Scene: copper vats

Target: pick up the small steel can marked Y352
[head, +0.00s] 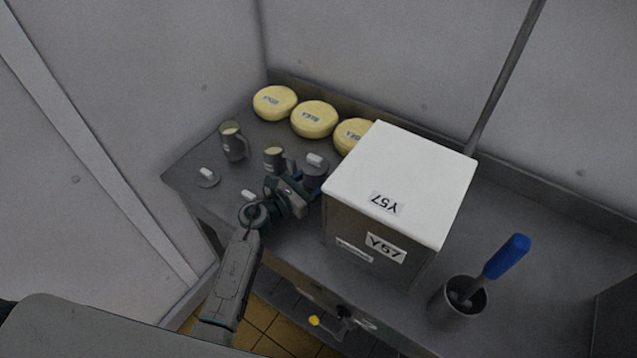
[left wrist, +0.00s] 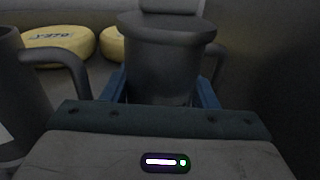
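A small dark steel can (head: 314,176) with a flat lid and a pale block on top stands on the table, left of the white-topped box. No marking on it is readable from here. My left gripper (head: 298,186) is right at its near side. In the left wrist view the can (left wrist: 162,72) stands upright between the blue fingers (left wrist: 162,92), one close on each side of its body. Whether the fingers press on it or leave a small gap does not show. My right gripper is not in view.
A large box marked Y57 (head: 402,180) stands close right of the can. Two mugs (head: 233,143) (head: 273,160) are to its left and several yellow cheese wheels (head: 314,119) behind. A blue-handled tool (head: 506,257) leans in a steel pot (head: 457,305) at right.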

